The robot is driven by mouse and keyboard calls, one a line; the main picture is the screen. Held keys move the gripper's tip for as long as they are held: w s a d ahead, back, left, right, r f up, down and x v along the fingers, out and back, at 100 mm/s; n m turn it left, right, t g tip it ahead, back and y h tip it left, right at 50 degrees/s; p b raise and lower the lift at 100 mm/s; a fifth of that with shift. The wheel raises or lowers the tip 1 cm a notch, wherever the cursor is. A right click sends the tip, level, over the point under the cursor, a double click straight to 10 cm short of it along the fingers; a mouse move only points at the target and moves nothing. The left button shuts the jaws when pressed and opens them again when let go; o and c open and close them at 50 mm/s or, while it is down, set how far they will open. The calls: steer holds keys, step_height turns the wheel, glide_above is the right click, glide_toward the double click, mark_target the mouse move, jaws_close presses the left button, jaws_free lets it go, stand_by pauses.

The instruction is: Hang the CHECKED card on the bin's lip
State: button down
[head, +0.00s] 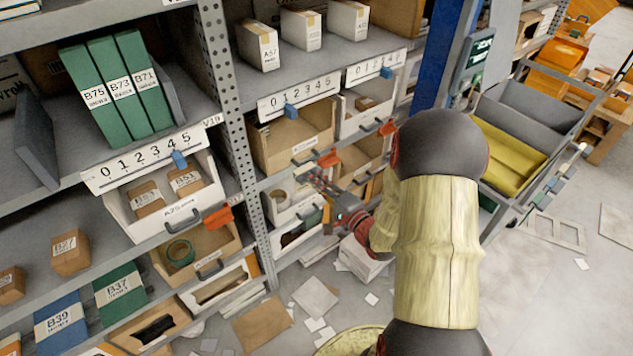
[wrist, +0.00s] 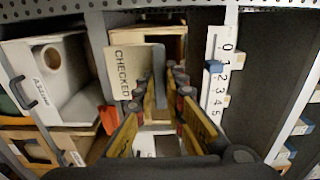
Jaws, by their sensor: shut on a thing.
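The CHECKED card (wrist: 124,75) is a pale, flat card with dark lettering, turned sideways in the wrist view. My gripper (wrist: 164,82) is shut on the card, which stands out to the left of the fingers. In the head view my gripper (head: 326,190) is in front of the lower bins of the middle rack; the card cannot be made out clearly there. A white bin (wrist: 82,100) with a pale roll inside lies left of the card. A cardboard-coloured bin (wrist: 178,42) is behind the card and partly hidden. I cannot tell whether the card touches a lip.
Orange tags hang on some bins, one near the card (wrist: 109,119) and one on the left rack (head: 217,218). A numbered strip (wrist: 215,85) with a blue slider runs right of my fingers. A perforated upright (head: 231,120) separates the racks. Papers litter the floor.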

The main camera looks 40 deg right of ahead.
steer(key=shift+w+a+f+b, duration=0.1)
steer(key=shift+w+f+b, duration=0.65)
steer(key=shift+w, duration=1.8)
steer(key=shift+w+a+f+b, duration=0.1)
steer(key=shift+w+f+b, duration=0.2)
steer(key=shift+w+b, duration=1.6)
steer(key=shift+w+a+f+b, duration=0.1)
steer(key=shift+w+f+b, duration=0.3)
steer(key=shift+w, duration=2.85)
steer(key=shift+f, duration=0.2)
steer(key=c, duration=1.8)
jaws_free()
steer(key=shift+o, duration=0.2)
steer(key=s, duration=1.2)
steer(key=shift+d, duration=0.2)
